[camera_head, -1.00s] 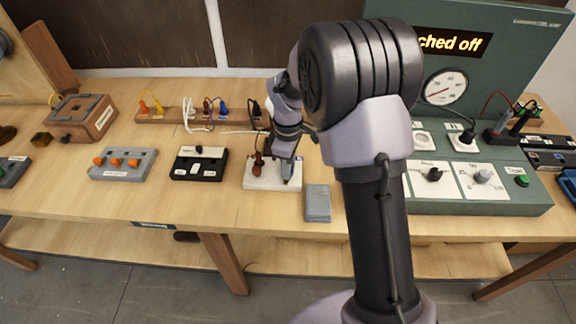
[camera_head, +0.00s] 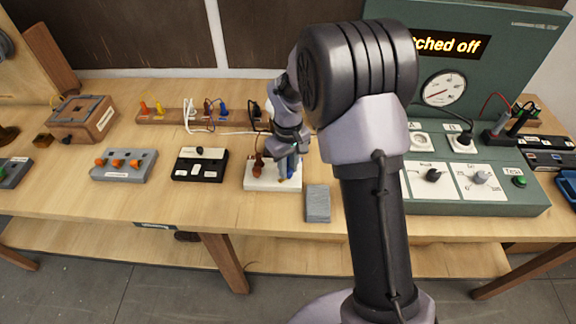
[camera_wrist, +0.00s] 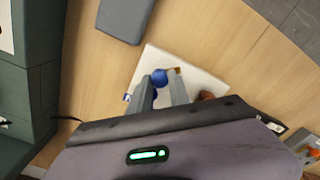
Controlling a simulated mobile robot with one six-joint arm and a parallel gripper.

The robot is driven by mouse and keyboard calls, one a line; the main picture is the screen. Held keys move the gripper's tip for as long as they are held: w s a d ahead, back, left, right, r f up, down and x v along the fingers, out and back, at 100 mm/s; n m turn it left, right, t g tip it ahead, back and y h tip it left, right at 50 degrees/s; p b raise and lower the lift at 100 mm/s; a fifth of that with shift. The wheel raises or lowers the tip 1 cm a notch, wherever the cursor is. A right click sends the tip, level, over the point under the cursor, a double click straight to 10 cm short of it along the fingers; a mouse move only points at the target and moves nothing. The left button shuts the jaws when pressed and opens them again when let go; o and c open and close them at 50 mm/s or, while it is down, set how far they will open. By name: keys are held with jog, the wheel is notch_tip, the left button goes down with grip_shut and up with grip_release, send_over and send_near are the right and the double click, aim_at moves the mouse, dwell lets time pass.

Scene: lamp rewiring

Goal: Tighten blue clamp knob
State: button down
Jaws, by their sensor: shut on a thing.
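The blue clamp knob (camera_wrist: 159,77) shows between my gripper's fingertips in the wrist view. My gripper (camera_wrist: 160,90) is shut on it, pointing down over the white base board (camera_wrist: 207,83). In the head view my gripper (camera_head: 287,168) stands over the right part of the white board (camera_head: 262,184). A bit of blue shows beside the fingers there. A brown knob (camera_head: 257,165) stands on the board to the left of my gripper. The lower part of the blue knob and its clamp are mostly hidden by the fingers.
A grey block (camera_head: 318,204) lies just right of the board. A black switch box (camera_head: 199,164) and a grey box with orange knobs (camera_head: 123,165) stand to the left. The green test panel (camera_head: 470,205) is at the right. Bare table lies in front.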

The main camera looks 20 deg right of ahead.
jog(key=m, duration=0.3)
jog(key=shift+m, duration=0.4)
jog(key=m, duration=0.3)
jog(key=shift+m, duration=0.3)
jog(key=m+b, duration=0.1)
jog(key=m, duration=0.5)
jog(key=shift+d, duration=0.1)
jog(key=m+b, duration=0.2)
jog(key=m, duration=0.4)
jog(key=shift+m, duration=0.3)
jog(key=m+b, duration=0.1)
jog(key=m, duration=0.4)
jog(key=shift+s+m+b, duration=0.1)
jog(key=shift+m+b, duration=0.2)
jog(key=shift+b, duration=0.1)
jog(key=c, duration=1.5)
grip_release()
